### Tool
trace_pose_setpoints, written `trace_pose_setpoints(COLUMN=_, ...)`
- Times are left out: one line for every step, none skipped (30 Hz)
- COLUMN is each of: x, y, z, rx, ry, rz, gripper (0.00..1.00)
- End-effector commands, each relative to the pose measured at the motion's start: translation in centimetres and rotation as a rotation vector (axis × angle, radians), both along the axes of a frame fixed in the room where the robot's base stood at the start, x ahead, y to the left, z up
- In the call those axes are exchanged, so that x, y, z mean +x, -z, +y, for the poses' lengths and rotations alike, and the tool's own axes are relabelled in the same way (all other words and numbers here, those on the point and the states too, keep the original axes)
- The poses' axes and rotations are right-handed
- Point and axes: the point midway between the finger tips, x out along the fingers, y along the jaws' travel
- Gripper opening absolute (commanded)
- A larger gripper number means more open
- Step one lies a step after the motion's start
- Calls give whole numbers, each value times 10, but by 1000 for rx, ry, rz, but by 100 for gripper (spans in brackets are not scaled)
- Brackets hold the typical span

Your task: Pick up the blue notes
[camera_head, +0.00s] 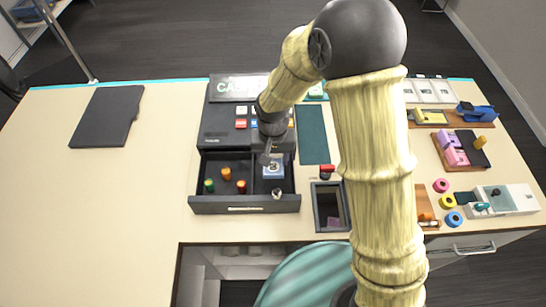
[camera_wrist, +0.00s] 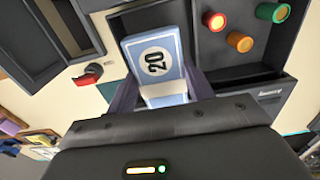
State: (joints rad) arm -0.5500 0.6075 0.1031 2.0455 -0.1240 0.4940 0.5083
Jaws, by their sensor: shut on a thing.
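The blue notes (camera_head: 273,172) are in the right compartment area of the open till drawer (camera_head: 245,209) in the head view. In the wrist view the blue notes (camera_wrist: 168,42) show a large 20 and stand out between my two fingers. My gripper (camera_head: 268,158) points down over this compartment and is shut on the notes; in the wrist view my gripper (camera_wrist: 165,95) has a finger on each side of them. I cannot tell whether the notes still touch the drawer floor.
Green (camera_head: 209,185) and orange (camera_head: 226,173) coin rolls stand in the drawer's left compartment. The till (camera_head: 222,125) is behind it. A dark open tray (camera_head: 319,210) and a red-black item (camera_head: 327,171) lie to the right. The counter's left side is mostly clear.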

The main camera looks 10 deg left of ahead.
Motion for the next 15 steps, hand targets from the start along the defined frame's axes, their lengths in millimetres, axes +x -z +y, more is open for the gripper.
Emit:
trace_pose_setpoints(x=0, y=-5, z=0, rx=0, ry=0, rz=-1, gripper=29)
trace_pose_setpoints(x=0, y=-6, z=0, rx=0, ry=0, rz=-1, gripper=29)
trace_pose_setpoints(x=0, y=-8, z=0, rx=0, ry=0, rz=-1, gripper=29)
trace_pose_setpoints(x=0, y=-10, z=0, rx=0, ry=0, rz=0, gripper=29)
trace_pose_setpoints(x=0, y=-11, z=0, rx=0, ry=0, rz=0, gripper=29)
trace_pose_setpoints(x=0, y=-13, z=0, rx=0, ry=0, rz=0, gripper=29)
trace_pose_setpoints(x=0, y=-14, z=0, rx=0, ry=0, rz=0, gripper=29)
trace_pose_setpoints(x=0, y=-16, z=0, rx=0, ry=0, rz=0, gripper=29)
trace_pose_setpoints(x=0, y=-18, z=0, rx=0, ry=0, rz=0, gripper=29)
trace_pose_setpoints(x=0, y=-19, z=0, rx=0, ry=0, rz=0, gripper=29)
trace_pose_setpoints(x=0, y=-21, z=0, rx=0, ry=0, rz=0, gripper=29)
trace_pose_setpoints(x=0, y=-22, z=0, rx=0, ry=0, rz=0, gripper=29)
trace_pose_setpoints(x=0, y=-24, z=0, rx=0, ry=0, rz=0, gripper=29)
trace_pose_setpoints(x=0, y=-25, z=0, rx=0, ry=0, rz=0, gripper=29)
trace_pose_setpoints(x=0, y=-27, z=0, rx=0, ry=0, rz=0, gripper=29)
